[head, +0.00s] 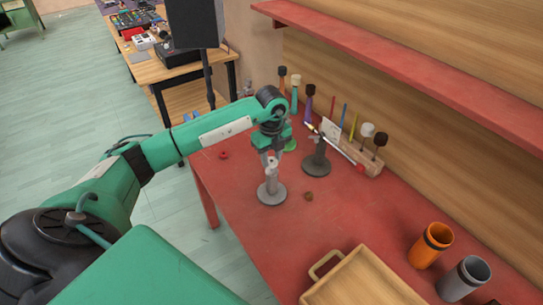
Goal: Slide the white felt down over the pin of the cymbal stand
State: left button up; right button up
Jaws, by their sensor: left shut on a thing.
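A stand with a round grey base (272,196) and a light grey upright post is on the red table, below my left gripper. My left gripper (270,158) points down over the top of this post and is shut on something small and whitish. This looks like the white felt (271,163), mostly hidden by the fingers. I cannot tell whether the felt is around the pin or just above it. A second, darker stand (317,164) is to the right. My right gripper is not in view.
On the red table (340,215) are a red ring (223,155), a small brown piece (309,196) and a wooden tray (365,278). An orange cup (430,246) and a grey cup (464,279) are at right. A mallet rack (370,163) lines the wall below a red shelf (400,60).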

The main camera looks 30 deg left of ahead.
aim_at(271, 163)
pick_arm(q)
jog(key=shift+f+b, duration=0.55)
jog(key=shift+f, duration=0.35)
jog(key=shift+f+b, duration=0.3)
jog(key=shift+f, duration=0.2)
jog(key=o, duration=1)
jog(key=shift+r, duration=0.15)
jog(key=shift+r+b, duration=1.5)
jog(key=shift+r, duration=5.3)
